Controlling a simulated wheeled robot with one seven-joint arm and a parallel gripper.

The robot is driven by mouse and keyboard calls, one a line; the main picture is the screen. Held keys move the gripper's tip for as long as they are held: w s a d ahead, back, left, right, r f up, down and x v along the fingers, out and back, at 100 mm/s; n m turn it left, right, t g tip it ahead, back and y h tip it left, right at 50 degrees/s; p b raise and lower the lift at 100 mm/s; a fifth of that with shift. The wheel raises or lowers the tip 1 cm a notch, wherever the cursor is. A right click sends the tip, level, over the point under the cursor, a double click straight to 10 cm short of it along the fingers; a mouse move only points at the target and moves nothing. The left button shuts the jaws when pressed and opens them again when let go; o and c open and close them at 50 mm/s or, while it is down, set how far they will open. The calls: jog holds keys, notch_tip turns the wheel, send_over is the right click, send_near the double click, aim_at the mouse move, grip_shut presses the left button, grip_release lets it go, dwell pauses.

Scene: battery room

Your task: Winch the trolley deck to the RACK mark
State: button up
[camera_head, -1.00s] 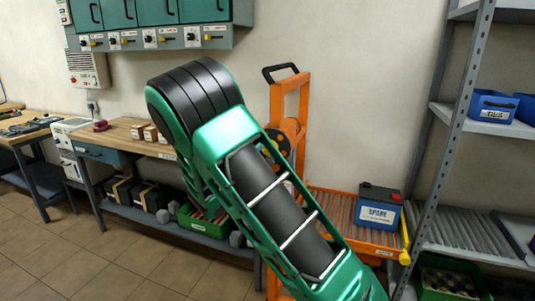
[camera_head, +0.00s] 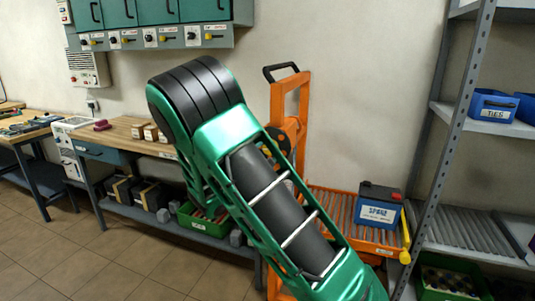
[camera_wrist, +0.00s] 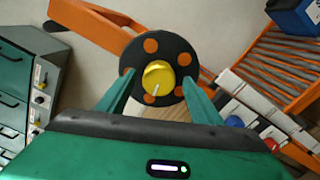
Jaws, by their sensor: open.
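The orange trolley (camera_head: 304,97) stands against the wall behind my arm in the head view. Its roller deck (camera_head: 335,208) carries a blue SPARE battery (camera_head: 378,205) at the right. In the wrist view, the round black winch disc (camera_wrist: 178,52) with orange spots and a yellow centre knob (camera_wrist: 158,77) faces me. My gripper (camera_wrist: 160,98) is open, its two green fingers on either side of the lower disc and knob. I cannot tell whether the fingers touch it. The RACK mark cannot be made out. My arm hides part of the trolley in the head view.
A grey shelf rack (camera_head: 455,130) with blue bins (camera_head: 492,105) stands right of the trolley. A wooden workbench (camera_head: 125,132) stands left, with a green crate (camera_head: 205,220) beneath. Teal cabinets (camera_head: 155,12) hang above. The tiled floor (camera_head: 80,260) at front left is clear.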

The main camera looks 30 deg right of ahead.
jog(key=shift+s+a, duration=0.1)
jog(key=v, duration=1)
jog(key=shift+a, duration=0.25)
jog(key=shift+s, duration=0.15)
